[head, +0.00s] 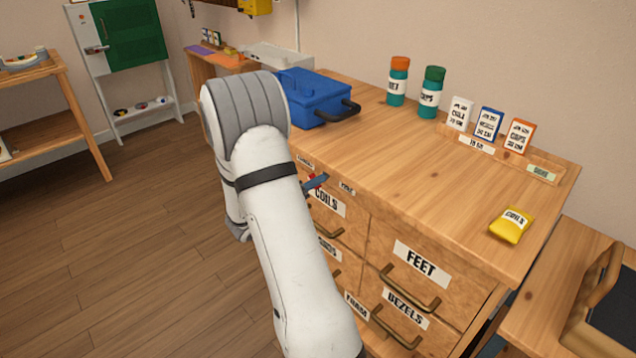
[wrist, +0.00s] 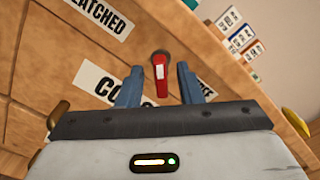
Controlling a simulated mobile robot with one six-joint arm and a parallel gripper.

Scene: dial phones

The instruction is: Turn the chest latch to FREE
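The chest latch (wrist: 161,80) is a small red lever with a white mark on a dark round pivot. In the wrist view it points down, between the LATCHED label (wrist: 97,14) and the FREE label, which is mostly hidden by a finger. My gripper (wrist: 159,70) is open, its two blue fingers on either side of the lever's lower part with gaps showing; I cannot tell whether they reach its depth. In the head view one blue finger (head: 318,184) shows beside a bit of red, above the COILS drawer (head: 345,228); my arm hides the rest.
The wooden chest (head: 440,185) has labelled drawers with protruding handles, including FEET (head: 410,285) and BEZELS (head: 405,335). On top are a blue toolbox (head: 310,92), two bottles, several small boxes and a yellow packet (head: 512,225). The floor at left is clear.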

